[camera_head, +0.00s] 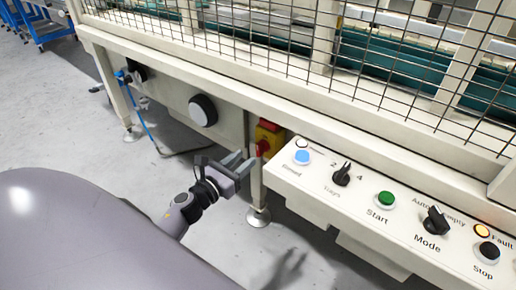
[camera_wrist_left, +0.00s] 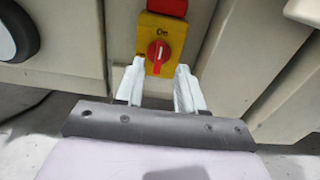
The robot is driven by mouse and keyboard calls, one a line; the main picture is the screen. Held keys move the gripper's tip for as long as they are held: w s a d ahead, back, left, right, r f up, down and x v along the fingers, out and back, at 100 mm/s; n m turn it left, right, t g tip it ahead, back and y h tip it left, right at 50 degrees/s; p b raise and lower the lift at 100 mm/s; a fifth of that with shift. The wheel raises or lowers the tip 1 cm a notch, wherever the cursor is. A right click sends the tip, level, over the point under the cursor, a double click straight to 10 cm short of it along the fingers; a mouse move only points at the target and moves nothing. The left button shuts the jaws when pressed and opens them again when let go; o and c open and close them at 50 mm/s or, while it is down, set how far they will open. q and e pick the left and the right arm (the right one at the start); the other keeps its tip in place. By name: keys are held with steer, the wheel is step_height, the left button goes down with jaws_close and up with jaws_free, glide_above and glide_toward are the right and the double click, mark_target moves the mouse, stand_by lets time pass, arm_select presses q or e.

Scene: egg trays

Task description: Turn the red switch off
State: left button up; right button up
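The red switch (camera_head: 262,147) is a rotary knob on a yellow box (camera_head: 275,138) with a red top, fixed to the machine's front frame left of the control panel. In the left wrist view the red knob (camera_wrist_left: 158,51) has a white mark standing near vertical, and "On" is printed above it on the yellow plate (camera_wrist_left: 179,35). My left gripper (camera_head: 243,165) is open, just in front of and slightly below the knob. In the left wrist view its two pale fingers (camera_wrist_left: 158,82) point at the box, one on each side below the knob. My right gripper is not in view.
A control panel (camera_head: 345,211) with buttons and knobs juts out right of the switch. A lit orange Fault lamp (camera_head: 481,230) is at its right end. A black round knob (camera_head: 202,110) is on the frame to the left. A machine leg (camera_head: 257,190) stands below the box.

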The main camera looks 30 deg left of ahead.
mark_target(257, 148)
arm_select(q)
steer(key=shift+w+d, duration=0.15)
steer(key=shift+w, duration=1.3)
steer(key=shift+w+d, duration=0.1)
steer(key=shift+w, duration=1.3)
jaws_close()
